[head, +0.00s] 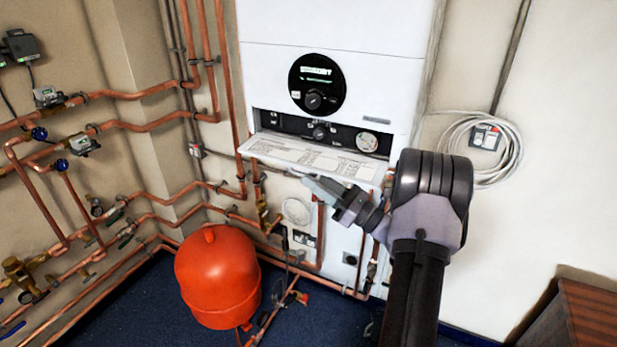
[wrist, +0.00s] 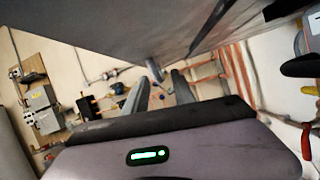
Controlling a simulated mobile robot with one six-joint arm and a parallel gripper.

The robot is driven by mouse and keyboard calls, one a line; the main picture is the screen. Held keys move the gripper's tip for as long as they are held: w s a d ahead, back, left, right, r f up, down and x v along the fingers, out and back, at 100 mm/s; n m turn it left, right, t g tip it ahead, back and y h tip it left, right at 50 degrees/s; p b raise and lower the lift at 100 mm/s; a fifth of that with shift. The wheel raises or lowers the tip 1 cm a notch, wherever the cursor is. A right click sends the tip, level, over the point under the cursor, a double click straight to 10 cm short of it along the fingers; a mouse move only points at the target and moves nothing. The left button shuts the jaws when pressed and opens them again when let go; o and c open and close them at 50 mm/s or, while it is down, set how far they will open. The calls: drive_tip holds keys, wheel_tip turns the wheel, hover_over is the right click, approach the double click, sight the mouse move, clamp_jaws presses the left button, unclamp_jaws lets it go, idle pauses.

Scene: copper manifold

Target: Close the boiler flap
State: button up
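The white boiler (head: 335,95) hangs on the wall. Its flap (head: 315,158) is open, folded down below the control panel with its printed inner side facing up. My gripper (head: 312,183) is just under the flap's front edge, right of its middle, pointing left. I cannot tell if it touches the flap. In the wrist view a large grey surface (wrist: 150,25), apparently the flap's underside, slants over my gripper (wrist: 160,88).
Copper pipes (head: 130,125) with valves run along the left wall. A red expansion vessel (head: 217,275) stands below and left of the boiler. A coiled white cable (head: 455,135) hangs on the right. A brown cabinet (head: 590,310) is at lower right.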

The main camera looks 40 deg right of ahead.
drive_tip(key=shift+x, duration=1.2)
clamp_jaws()
idle(0.6)
